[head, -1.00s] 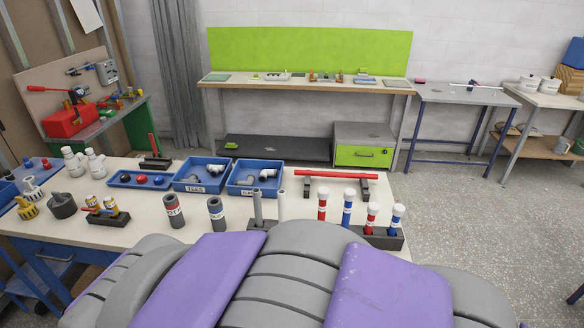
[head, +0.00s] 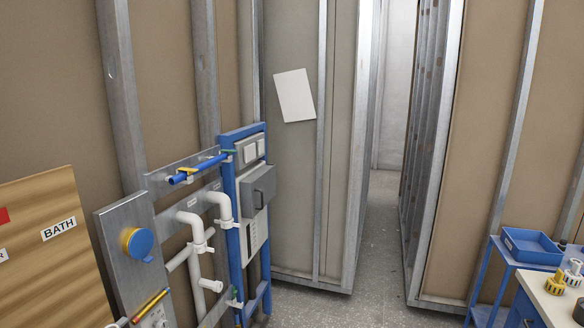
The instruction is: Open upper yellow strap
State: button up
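A blue pipe (head: 208,164) lies slanting along the top of a metal frame panel at left of centre in the head view. A small yellow piece (head: 187,170), which looks like a strap, sits on the pipe near its left end. It is too small to tell whether it is open or closed. A small green piece (head: 228,151) is at the pipe's right end. Lower left, a short yellow and red piece (head: 150,304) shows beside the panel. My gripper is not in view.
A blue knob (head: 139,243) and a BATH board (head: 40,240) stand left. A narrow passage (head: 378,230) opens between walls; a blue trolley (head: 494,260) and table edge are right.

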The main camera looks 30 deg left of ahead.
aim_at(190, 170)
jog(key=u, duration=1.6)
